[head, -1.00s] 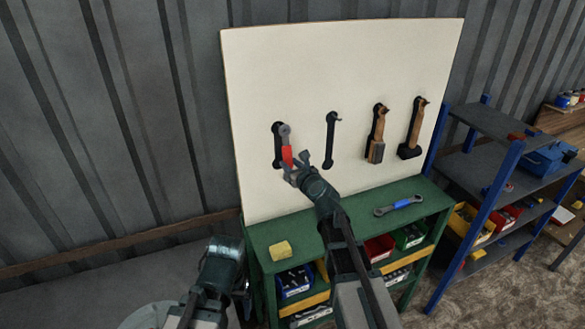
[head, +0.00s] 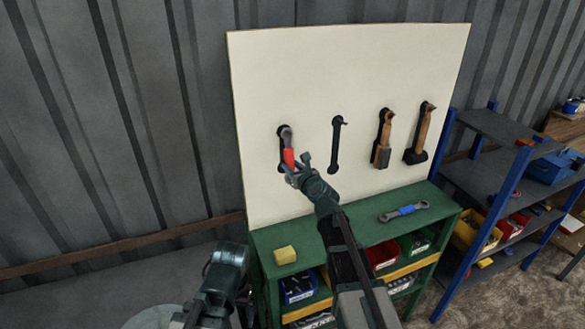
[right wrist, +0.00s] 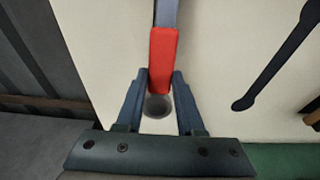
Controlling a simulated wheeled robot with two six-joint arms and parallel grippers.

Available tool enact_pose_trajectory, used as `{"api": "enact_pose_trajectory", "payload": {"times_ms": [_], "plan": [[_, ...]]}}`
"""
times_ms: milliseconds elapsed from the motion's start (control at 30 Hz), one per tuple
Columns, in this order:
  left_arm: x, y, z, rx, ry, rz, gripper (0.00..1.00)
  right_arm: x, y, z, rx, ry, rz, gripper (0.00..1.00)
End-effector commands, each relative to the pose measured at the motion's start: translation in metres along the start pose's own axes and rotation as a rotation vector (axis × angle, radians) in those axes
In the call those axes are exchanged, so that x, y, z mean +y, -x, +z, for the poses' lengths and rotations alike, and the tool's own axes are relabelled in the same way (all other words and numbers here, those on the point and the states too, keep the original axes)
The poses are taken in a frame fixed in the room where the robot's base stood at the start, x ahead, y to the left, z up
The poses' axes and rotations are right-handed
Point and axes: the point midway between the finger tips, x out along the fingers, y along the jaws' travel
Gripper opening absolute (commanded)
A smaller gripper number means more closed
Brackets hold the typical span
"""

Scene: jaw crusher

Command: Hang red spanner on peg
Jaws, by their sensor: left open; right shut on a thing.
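The red spanner (head: 289,157) has grey ends and a red grip; it also fills the upper middle of the right wrist view (right wrist: 163,60). My right gripper (head: 298,172) is shut on its lower part and holds it upright in front of the cream board (head: 350,70). The spanner overlaps the leftmost dark outline (head: 281,135), with its upper end near the outline's top. The peg there is hidden behind the spanner, and I cannot tell whether the ring is around it. My left gripper (head: 226,268) is open and empty, low and left of the green bench.
A second dark outline (head: 336,145) is bare. A blue spanner (head: 404,211) and a yellow block (head: 285,255) lie on the green bench (head: 335,233). A blue-framed shelf (head: 480,180) stands at the right.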

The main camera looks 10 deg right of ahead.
Motion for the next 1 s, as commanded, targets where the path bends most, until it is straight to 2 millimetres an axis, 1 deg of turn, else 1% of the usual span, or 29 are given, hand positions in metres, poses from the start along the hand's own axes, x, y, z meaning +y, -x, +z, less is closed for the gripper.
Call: {"api": "enact_pose_trajectory", "payload": {"times_ms": [367,400,567,867,967,1000], "plan": [[0.0,0.0,0.0,0.0,0.0,0.0,0.91,0.0,0.0,0.0,0.0,0.0,-0.001,0.0],[0.0,0.0,0.0,0.0,0.0,0.0,0.91,0.0,0.0,0.0,0.0,0.0,-0.001,0.42],[0.0,0.0,0.0,0.0,0.0,0.0,0.91,0.0,0.0,0.0,0.0,0.0,0.0,0.71],[0.0,0.0,0.0,0.0,0.0,0.0,0.91,0.0,0.001,0.0,0.0,0.0,0.0,0.72],[0.0,0.002,0.0,0.0,0.0,0.0,0.91,0.0,0.009,0.0,0.0,0.0,-0.001,0.72],[0.0,0.004,0.0,0.0,0.0,0.0,0.91,0.0,0.015,0.001,0.0,0.0,-0.001,0.72]]}}
